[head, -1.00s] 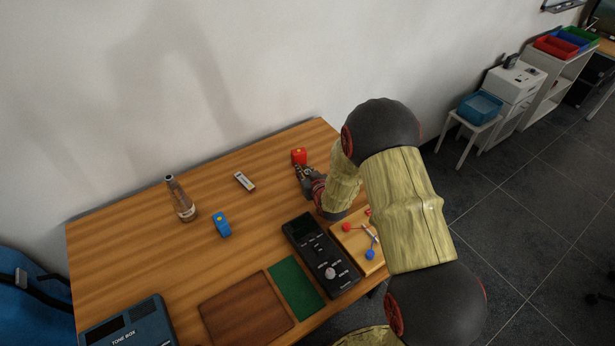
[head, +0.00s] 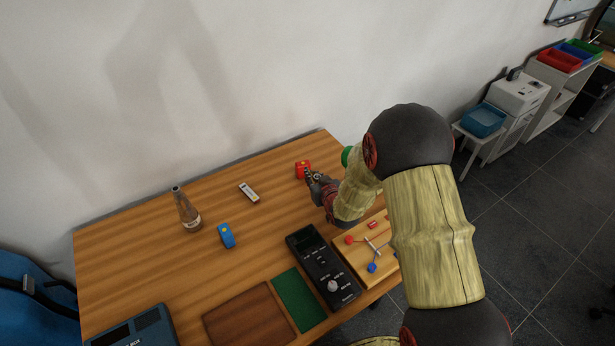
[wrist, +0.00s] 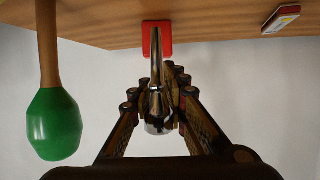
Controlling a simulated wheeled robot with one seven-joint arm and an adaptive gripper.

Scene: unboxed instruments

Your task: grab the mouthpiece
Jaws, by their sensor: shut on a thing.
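The mouthpiece (wrist: 155,105) is a shiny silver, tapered piece. In the wrist view it sits between the fingers of my gripper (wrist: 157,98), which is shut on it. Its narrow end points toward a red block-like thing (wrist: 165,40) on the table. In the head view my gripper (head: 313,180) is at the far right part of the table, close to the red thing (head: 302,166). The mouthpiece is too small and covered to make out clearly there.
A green maraca (wrist: 53,125) stands beside my gripper. The wooden table (head: 150,245) also bears a glass bottle (head: 187,212), a blue item (head: 226,235), a small white-topped item (head: 249,193), a black device (head: 322,265) and a wooden board (head: 350,248). The wall is close behind.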

